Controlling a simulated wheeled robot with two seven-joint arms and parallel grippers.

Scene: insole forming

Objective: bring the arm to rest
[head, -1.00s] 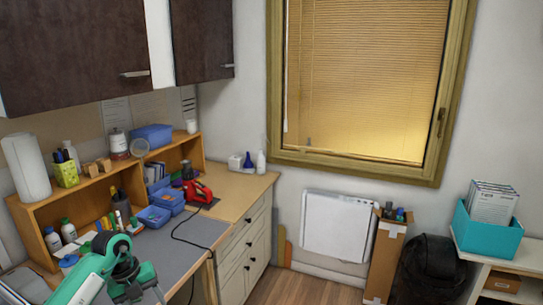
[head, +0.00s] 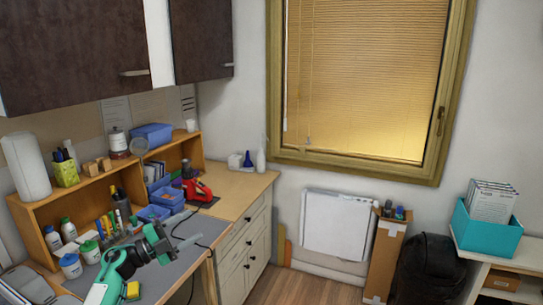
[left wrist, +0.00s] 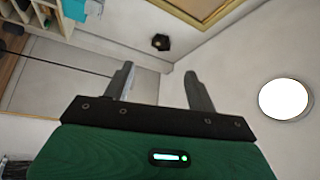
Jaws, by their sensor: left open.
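My left gripper (head: 186,230) is above the grey mat of the workbench in the head view, its fingers pointing right. In the left wrist view its two fingers (left wrist: 160,90) stand apart with nothing between them. My green and white left arm comes in from the bottom left. My right gripper is in neither view.
A grey mat (head: 190,262) covers the bench front. A wooden shelf (head: 90,190) with bottles, pens and blue bins (head: 165,200) stands behind it. A red tool (head: 197,190) and its black cable lie near the bench's right end.

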